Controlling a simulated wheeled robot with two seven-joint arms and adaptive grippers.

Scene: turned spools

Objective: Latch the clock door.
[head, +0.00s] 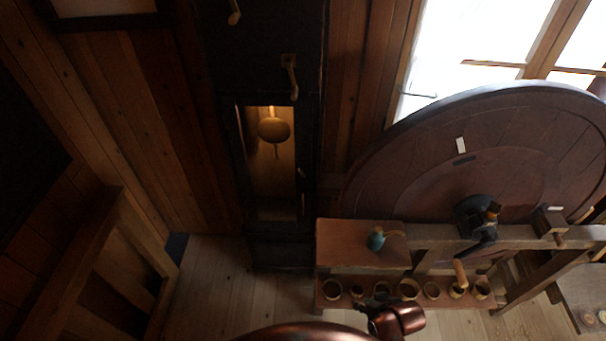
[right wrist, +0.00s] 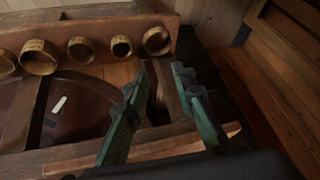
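The tall dark clock case (head: 283,255) stands against the wood wall in the head view. Its narrow clock door (head: 303,150) shows a lit opening with a brass pendulum (head: 273,130) inside. I cannot tell whether the door is flush or slightly ajar. A small brass latch (head: 290,76) hangs above the door's upper right corner. My right gripper (head: 372,312) is low in the head view, well below and right of the door, partly hidden by my arm. In the right wrist view its two greenish fingers (right wrist: 165,80) are apart with nothing between them. My left gripper is not visible.
A large wooden wheel (head: 400,170) with a crank (head: 483,240) stands right of the clock. A rack below holds several cups or rings (head: 409,288). A wooden railing (head: 95,250) stands left. Floor is clear before the clock's left side.

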